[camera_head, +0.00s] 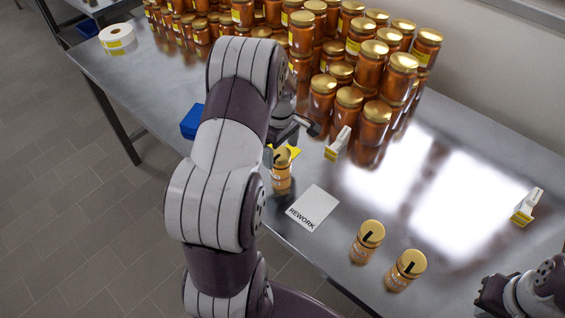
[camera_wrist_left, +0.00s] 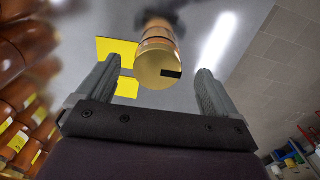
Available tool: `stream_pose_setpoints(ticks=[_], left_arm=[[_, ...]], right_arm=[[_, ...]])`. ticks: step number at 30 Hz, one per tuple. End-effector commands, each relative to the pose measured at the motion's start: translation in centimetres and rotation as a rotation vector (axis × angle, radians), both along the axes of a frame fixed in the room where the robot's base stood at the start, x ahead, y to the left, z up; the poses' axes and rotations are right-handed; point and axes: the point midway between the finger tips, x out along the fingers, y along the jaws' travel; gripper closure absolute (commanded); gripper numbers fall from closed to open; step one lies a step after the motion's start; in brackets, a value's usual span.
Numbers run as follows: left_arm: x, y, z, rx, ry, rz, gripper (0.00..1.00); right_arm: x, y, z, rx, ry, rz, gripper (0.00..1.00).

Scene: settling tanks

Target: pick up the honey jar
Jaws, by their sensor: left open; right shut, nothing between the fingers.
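A honey jar (camera_head: 281,172) with a gold lid and black mark stands upright by a yellow patch, beside my left forearm. In the left wrist view the jar (camera_wrist_left: 158,66) appears beyond and between the open fingers of my left gripper (camera_wrist_left: 153,82), with nothing gripped. In the head view my left gripper (camera_head: 296,130) is partly hidden by my arm, just above and behind that jar. Two more marked honey jars, one (camera_head: 367,242) and another (camera_head: 405,271), stand near the front edge. My right gripper (camera_head: 486,296) is shut and empty at the lower right.
A white REWORK card (camera_head: 313,208) lies on the steel table (camera_head: 400,205). Stacked honey jars (camera_head: 370,65) fill the back. Small white-yellow boxes stand at the middle (camera_head: 338,145) and right (camera_head: 527,206). A blue object (camera_head: 191,121) and label roll (camera_head: 117,37) are left.

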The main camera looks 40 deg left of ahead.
Motion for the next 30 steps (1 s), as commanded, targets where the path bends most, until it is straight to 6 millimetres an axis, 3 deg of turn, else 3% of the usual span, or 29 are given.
stream_pose_setpoints(ticks=[8, 15, 16, 17, 22, 30], left_arm=[[0.3, -0.2, -4.6, -0.002, 0.004, 0.0, 0.06], [0.4, -0.1, -5.2, -0.001, 0.001, -0.001, 0.06], [0.4, -0.1, -5.2, -0.001, 0.001, -0.001, 0.1], [0.4, -0.1, -5.2, -0.001, 0.001, -0.001, 0.19], [0.4, -0.1, -5.2, -0.001, 0.001, -0.001, 0.75], [0.4, -0.1, -5.0, 0.0, 0.0, -0.001, 0.76]], right_arm=[[0.0, 0.0, 1.1, 0.0, 0.0, 0.0, 1.0], [0.0, 0.0, 1.0, 0.0, 0.0, 0.0, 1.0], [0.0, 0.0, 1.0, 0.0, 0.0, 0.0, 1.0], [0.0, 0.0, 1.0, 0.0, 0.0, 0.0, 1.0], [0.0, 0.0, 1.0, 0.0, 0.0, 0.0, 1.0], [0.0, 0.0, 1.0, 0.0, 0.0, 0.0, 1.0]])
